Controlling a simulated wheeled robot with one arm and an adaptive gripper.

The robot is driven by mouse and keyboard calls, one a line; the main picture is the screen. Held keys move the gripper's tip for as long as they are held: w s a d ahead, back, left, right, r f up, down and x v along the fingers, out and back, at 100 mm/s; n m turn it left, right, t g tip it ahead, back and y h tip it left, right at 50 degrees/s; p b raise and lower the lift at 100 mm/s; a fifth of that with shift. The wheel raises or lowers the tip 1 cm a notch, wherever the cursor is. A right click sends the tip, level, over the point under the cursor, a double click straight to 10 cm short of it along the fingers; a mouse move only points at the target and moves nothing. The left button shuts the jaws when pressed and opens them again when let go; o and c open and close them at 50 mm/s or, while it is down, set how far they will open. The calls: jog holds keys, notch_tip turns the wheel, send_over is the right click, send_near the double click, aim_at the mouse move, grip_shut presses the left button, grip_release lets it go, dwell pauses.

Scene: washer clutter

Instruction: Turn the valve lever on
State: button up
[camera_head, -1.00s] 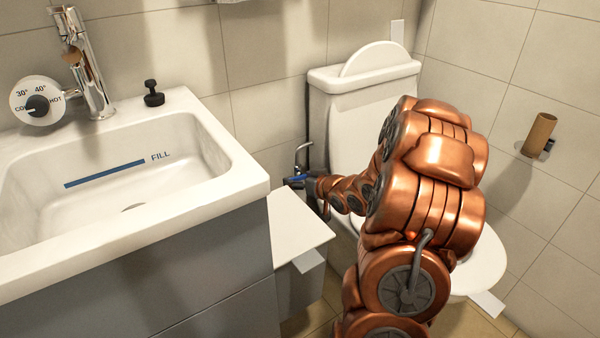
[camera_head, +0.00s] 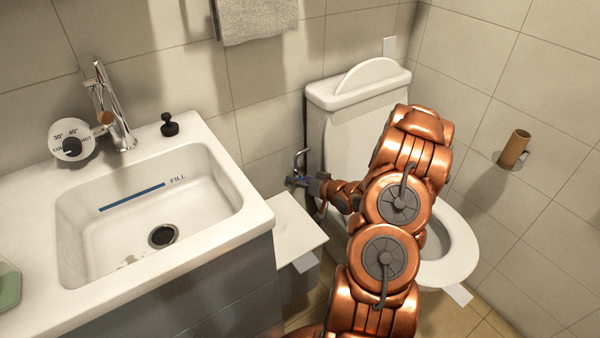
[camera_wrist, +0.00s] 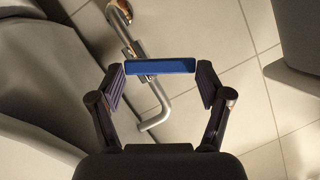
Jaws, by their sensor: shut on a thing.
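The valve lever is a small blue bar (camera_wrist: 160,66), lying crosswise between my fingertips in the wrist view. A bent chrome pipe (camera_wrist: 154,88) passes behind it, against the tiled wall. My gripper (camera_wrist: 161,72) is shut on the lever, with one finger at each end of the bar. In the head view, my gripper (camera_head: 314,186) is low by the wall, between the sink cabinet and the toilet. The lever (camera_head: 298,180) shows there only as a small blue patch, partly hidden by my gripper. The chrome pipe (camera_head: 300,160) rises just above it.
The toilet (camera_head: 452,258) stands right of the valve, partly hidden by my arm. A white-lidded bin (camera_head: 292,230) sits below and left of my gripper. The sink (camera_head: 225,231) and grey cabinet (camera_head: 215,290) fill the left. A towel (camera_head: 255,20) hangs above.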

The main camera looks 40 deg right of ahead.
jog(key=shift+d+r+m+p, duration=0.15)
jog(key=shift+m+p, duration=0.15)
jog(key=shift+p, duration=0.7)
jog(key=o, duration=0.9)
jog(key=shift+f+v, duration=0.1)
jog(key=shift+v, duration=2.9)
jog(key=shift+f+v, duration=0.15)
jog(key=shift+v, duration=2.85)
jog(key=shift+d, duration=0.1)
jog(key=shift+c, duration=0.3)
